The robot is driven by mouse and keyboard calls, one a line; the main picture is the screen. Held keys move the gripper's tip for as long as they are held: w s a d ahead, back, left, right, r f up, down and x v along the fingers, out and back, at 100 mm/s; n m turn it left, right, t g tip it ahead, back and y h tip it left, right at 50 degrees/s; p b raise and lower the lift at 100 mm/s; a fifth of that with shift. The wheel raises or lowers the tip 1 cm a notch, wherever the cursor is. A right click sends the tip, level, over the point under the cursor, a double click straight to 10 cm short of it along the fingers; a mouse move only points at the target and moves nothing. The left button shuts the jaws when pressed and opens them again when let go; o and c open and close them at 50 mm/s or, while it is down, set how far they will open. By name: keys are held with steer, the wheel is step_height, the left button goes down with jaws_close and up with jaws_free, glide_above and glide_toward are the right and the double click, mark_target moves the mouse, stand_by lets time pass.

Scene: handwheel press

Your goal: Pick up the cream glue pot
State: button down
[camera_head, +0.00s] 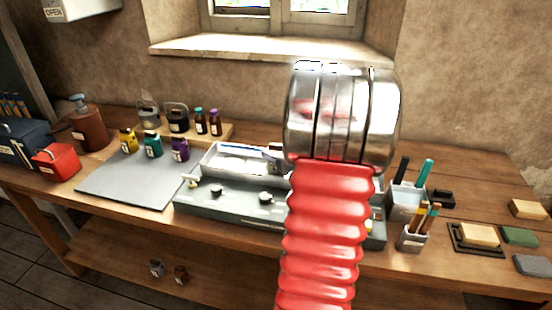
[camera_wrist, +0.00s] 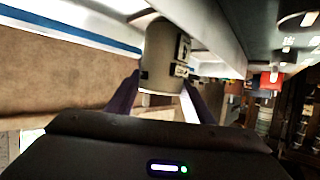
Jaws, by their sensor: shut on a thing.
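My gripper (camera_wrist: 160,88) is shut on a small rounded pot, the cream glue pot (camera_wrist: 163,50), in the wrist view. The two dark fingers press on either side of it. The pot looks dull grey-beige there, with a dark and white label on its side. Its far end reaches up past the fingertips, and I cannot tell whether it touches anything. In the head view my own red sleeve and metal wrist cover the middle, so the gripper and the held pot are hidden.
A grey press bed (camera_head: 230,204) lies behind my arm on the wooden bench. Yellow, teal and purple bottles (camera_head: 153,147) stand left by a grey mat (camera_head: 140,182). A red box (camera_head: 56,163) is further left. Pen cups (camera_head: 405,203) and blocks (camera_head: 479,235) are right.

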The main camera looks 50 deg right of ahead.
step_height(320, 180, up, 10)
stand_by(0.5)
steer(key=shift+w, duration=0.1)
stand_by(0.4)
